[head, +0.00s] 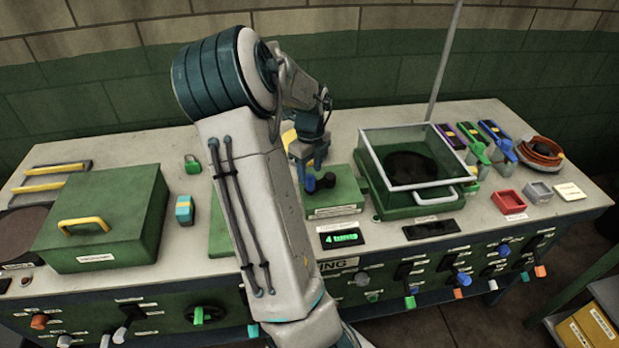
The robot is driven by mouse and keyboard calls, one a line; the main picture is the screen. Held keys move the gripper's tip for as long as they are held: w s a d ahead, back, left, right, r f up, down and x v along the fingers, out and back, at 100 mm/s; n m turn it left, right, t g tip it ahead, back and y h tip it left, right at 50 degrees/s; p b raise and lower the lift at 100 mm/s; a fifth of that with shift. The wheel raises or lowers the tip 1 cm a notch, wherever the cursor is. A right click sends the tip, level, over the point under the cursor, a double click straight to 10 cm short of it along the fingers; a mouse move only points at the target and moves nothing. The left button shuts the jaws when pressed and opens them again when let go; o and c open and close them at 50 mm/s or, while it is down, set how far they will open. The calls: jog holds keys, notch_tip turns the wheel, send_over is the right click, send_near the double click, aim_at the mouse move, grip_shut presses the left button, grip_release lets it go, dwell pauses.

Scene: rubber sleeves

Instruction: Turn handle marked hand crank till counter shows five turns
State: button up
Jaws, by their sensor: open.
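My gripper (311,167) points down over a small green box (345,190) on the bench, behind my forearm. Its jaws are open, right at a blue-knobbed crank handle (326,181) on that box. I cannot tell whether the jaws touch the knob. A white label on the box front is too small to read. My forearm hides part of the bench left of the box.
A green lidded box (100,222) with a yellow handle stands at left. A glass-lidded green case (392,205) stands just right of the crank box. Red (508,202) and grey (538,191) trays lie farther right. Several knobs and levers line the bench front.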

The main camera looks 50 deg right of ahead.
notch_tip(320, 180, up, 10)
dwell(0.3)
dwell(2.4)
